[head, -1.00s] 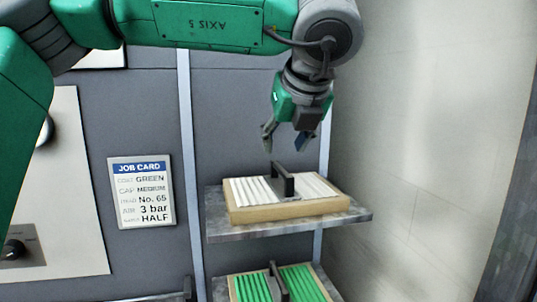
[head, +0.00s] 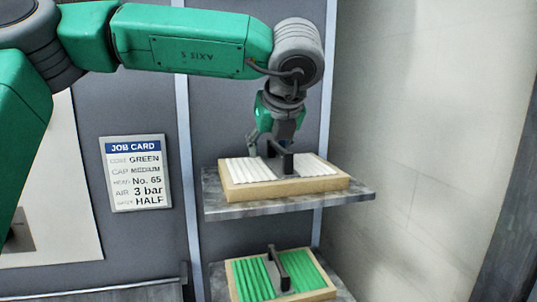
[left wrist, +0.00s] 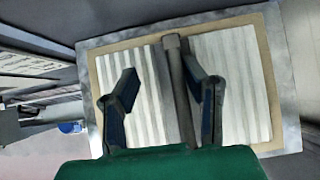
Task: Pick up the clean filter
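The clean filter (head: 318,183) has white pleats in a pale wooden frame and a dark upright handle bar across its middle. It lies on the upper grey shelf (head: 290,205). My left gripper (head: 268,152) is right above it, pointing down, with its fingers at handle height. In the left wrist view the two fingers (left wrist: 168,105) are spread apart, one on each side of the handle (left wrist: 178,85). The left finger is well clear of the handle; the right one is close to it, and I cannot tell if it touches. My right gripper is not in view.
A second filter with green pleats (head: 254,279) and a similar handle lies on the lower shelf (head: 340,296). A job card (head: 136,172) hangs on the grey panel at the left. A pale wall (head: 420,140) stands to the right of the shelves.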

